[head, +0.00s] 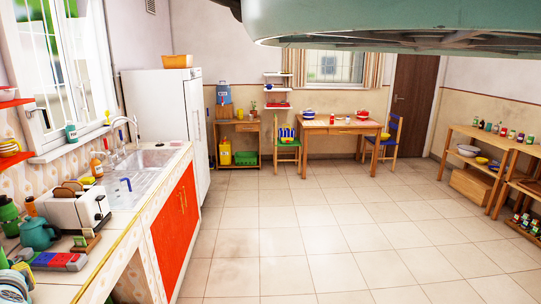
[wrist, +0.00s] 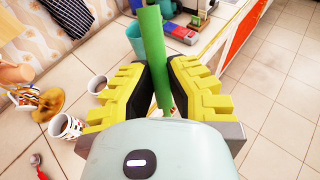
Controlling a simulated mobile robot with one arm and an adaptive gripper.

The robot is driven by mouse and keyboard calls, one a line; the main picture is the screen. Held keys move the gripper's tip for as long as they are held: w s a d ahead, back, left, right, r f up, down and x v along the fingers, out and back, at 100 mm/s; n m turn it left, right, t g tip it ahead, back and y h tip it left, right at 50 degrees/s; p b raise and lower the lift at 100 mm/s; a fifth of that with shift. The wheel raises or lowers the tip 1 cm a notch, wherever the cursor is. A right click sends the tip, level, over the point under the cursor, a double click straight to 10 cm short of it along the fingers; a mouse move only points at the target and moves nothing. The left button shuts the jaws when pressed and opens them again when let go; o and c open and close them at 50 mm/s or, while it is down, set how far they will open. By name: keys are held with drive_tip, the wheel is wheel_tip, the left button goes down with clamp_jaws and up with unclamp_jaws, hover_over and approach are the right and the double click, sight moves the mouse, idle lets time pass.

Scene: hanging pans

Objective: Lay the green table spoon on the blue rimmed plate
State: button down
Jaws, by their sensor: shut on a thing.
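My gripper (wrist: 160,78), with black and yellow fingers, is shut on a long green piece (wrist: 150,30) in the wrist view. I take it for the green table spoon's handle. I cannot make out the blue rimmed plate for certain in either view.
In the wrist view, mugs (wrist: 66,126) stand at the left and a teal container (wrist: 135,38) is behind the fingers. In the head view, a toaster (head: 78,208) and teapot (head: 38,233) crowd the left counter. The tiled floor (head: 275,230) is clear.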

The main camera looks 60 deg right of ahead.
drive_tip(key=s+a+f+n+y, duration=0.2)
drive_tip(key=s+a, duration=0.1)
drive_tip(key=a, duration=0.2)
drive_tip(key=s+r+p, duration=0.3)
drive_tip(key=r+p, duration=1.1)
drive_tip(key=p, duration=0.1)
drive_tip(key=s+r+p, duration=0.3)
drive_tip(key=r+p, duration=1.1)
drive_tip(key=p, duration=0.1)
drive_tip(key=shift+s, duration=0.35)
